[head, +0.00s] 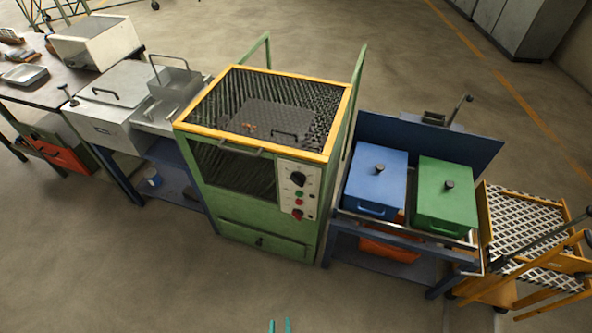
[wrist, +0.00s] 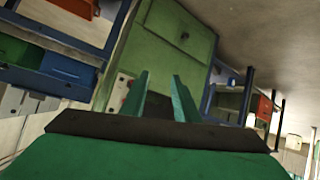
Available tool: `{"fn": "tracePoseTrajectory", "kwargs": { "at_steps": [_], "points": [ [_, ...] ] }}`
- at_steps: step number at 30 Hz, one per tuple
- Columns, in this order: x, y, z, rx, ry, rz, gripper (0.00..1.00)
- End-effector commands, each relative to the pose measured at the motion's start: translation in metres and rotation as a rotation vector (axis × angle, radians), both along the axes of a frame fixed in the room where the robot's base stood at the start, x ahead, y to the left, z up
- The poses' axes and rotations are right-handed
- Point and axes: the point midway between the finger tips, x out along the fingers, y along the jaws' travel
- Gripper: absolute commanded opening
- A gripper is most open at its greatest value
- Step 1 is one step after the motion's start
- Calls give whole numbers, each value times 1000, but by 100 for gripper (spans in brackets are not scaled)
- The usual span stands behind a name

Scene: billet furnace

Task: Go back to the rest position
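My gripper (head: 280,325) shows only as two teal fingertips at the bottom edge of the head view, in front of the green furnace and apart from it. In the wrist view my gripper (wrist: 160,92) has its two green fingers apart with nothing between them. The green furnace (head: 262,240) with a yellow top rim stands in the middle of the head view. Its green front (wrist: 170,45) shows tilted behind the fingers in the wrist view.
A blue box (head: 374,186) and a green box (head: 446,200) with lids stand on a blue bench right of the furnace. A yellow cart (head: 490,290) is at far right. A grey lidded tank (head: 105,110) stands left. The floor (head: 130,270) in front is clear.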

Motion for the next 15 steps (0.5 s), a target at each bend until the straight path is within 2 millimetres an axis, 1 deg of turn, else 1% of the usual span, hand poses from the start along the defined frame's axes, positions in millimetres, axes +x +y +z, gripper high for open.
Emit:
{"fn": "tracePoseTrajectory", "kwargs": {
  "at_steps": [1, 5, 6, 8, 9, 12, 15],
  "points": [
    [-15, -4, 17, 25, -19, -4, 28],
    [-40, -12, 67, 85, -91, -15, 28],
    [-47, -14, 83, 100, -116, -22, 28],
    [-57, -19, 109, 122, -152, -32, 28],
    [-63, -23, 126, 135, -179, -41, 28],
    [-75, -32, 167, 158, -238, -64, 28],
    [-82, -40, 200, 173, -288, -85, 28]
  ]
}}
